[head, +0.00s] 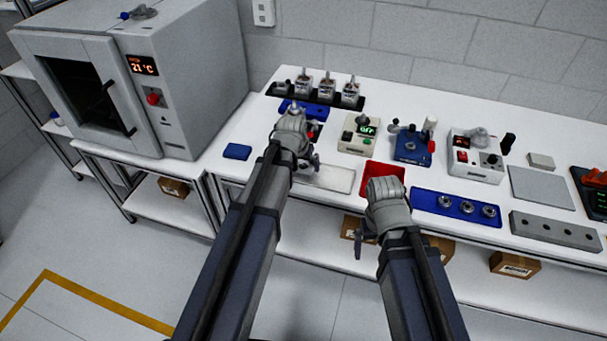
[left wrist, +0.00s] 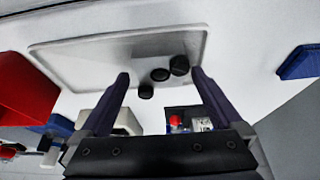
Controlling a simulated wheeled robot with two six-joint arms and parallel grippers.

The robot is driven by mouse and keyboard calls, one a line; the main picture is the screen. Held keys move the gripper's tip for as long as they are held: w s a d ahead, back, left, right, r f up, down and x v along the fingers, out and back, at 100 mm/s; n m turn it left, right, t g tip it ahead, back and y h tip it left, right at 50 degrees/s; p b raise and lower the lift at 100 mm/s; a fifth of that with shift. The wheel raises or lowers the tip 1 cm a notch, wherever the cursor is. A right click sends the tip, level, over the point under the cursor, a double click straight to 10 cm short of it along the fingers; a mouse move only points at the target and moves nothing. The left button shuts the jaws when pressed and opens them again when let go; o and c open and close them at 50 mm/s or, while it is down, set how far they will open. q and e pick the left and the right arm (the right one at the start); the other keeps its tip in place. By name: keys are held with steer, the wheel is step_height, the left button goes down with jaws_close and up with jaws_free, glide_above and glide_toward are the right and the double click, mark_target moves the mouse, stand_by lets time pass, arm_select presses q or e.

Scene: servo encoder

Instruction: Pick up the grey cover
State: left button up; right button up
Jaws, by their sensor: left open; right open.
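Three small dark round caps lie close together on a pale tray (left wrist: 90,58) in the left wrist view: one on the right (left wrist: 179,65), one in the middle (left wrist: 160,75) and one lower (left wrist: 146,91). They look dark grey to black, and I cannot tell which is the grey cover. My left gripper (head: 313,158) is open and empty above the tray, which also shows in the head view (head: 335,180). In the left wrist view its fingers (left wrist: 160,78) stand on either side of the caps, apart from them. My right gripper (head: 366,245) is open in front of the table edge, beside the red bin (head: 385,173).
A blue tray (head: 425,203) with several metal rings lies right of the red bin. Devices (head: 358,135) stand behind, and a black rack (head: 350,101) is at the back. A small blue block (head: 237,151) lies at left, near the oven (head: 185,90).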

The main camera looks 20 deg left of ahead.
arm_select(q)
steer(key=shift+b+x, duration=0.35)
steer(key=shift+x, duration=0.45)
arm_select(e)
steer(key=shift+f, duration=0.7)
arm_select(q)
steer(key=shift+r, duration=0.1)
steer(key=shift+c, duration=0.5)
steer(key=c, duration=1.3)
arm_select(e)
steer(key=shift+r, duration=0.1)
